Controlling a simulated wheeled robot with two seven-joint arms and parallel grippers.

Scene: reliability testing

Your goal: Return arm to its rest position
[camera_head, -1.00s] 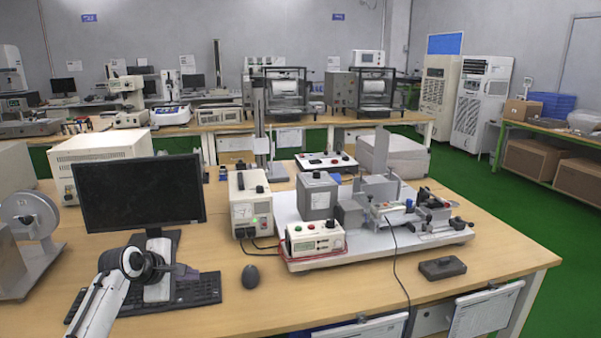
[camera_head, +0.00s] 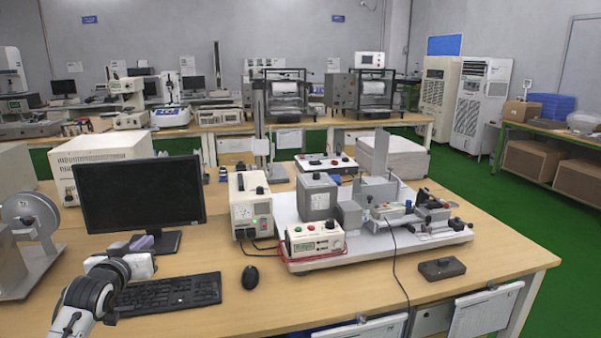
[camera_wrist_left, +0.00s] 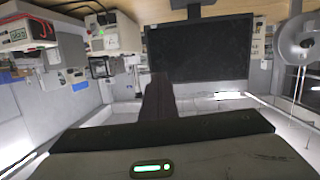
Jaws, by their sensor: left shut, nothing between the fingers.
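My left arm comes in at the lower left of the head view. My right gripper is not in view.
A grey reel device (camera_head: 32,214) stands at the left. The mouse (camera_head: 250,277), a power unit (camera_head: 249,208) and a test rig on a white base (camera_head: 385,248) stand to the right. The desk's front strip (camera_head: 270,318) is clear.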

